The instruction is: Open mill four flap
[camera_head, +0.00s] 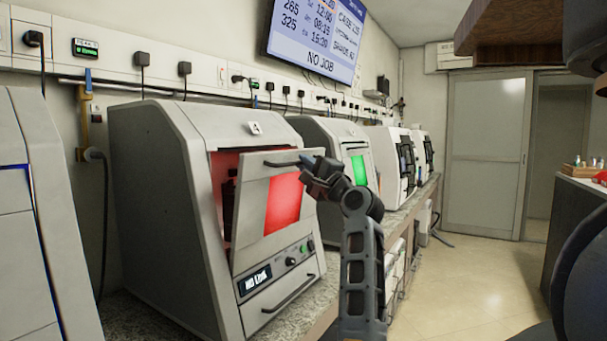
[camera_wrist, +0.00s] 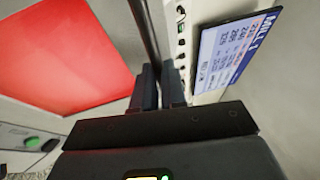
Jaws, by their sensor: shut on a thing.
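The nearest grey mill (camera_head: 150,160) has a label that looks like a 4 on its top. Its flap (camera_head: 248,208), with a red-lit window, stands partly open, swung out from the body. A red glow shows in the gap at its left side. The flap's dark handle (camera_head: 282,164) runs along its upper edge. My gripper (camera_head: 310,164) is at the right end of this handle and shut on it. In the wrist view the dark handle (camera_wrist: 146,30) runs up from between my two fingers (camera_wrist: 160,84), beside the red window (camera_wrist: 65,55).
A second mill (camera_head: 318,130) with a green window stands behind to the right, with more mills farther along the counter. A lower drawer handle (camera_head: 290,292) is below the flap. A wall screen (camera_head: 315,38) hangs above. Floor (camera_head: 465,270) is clear to the right.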

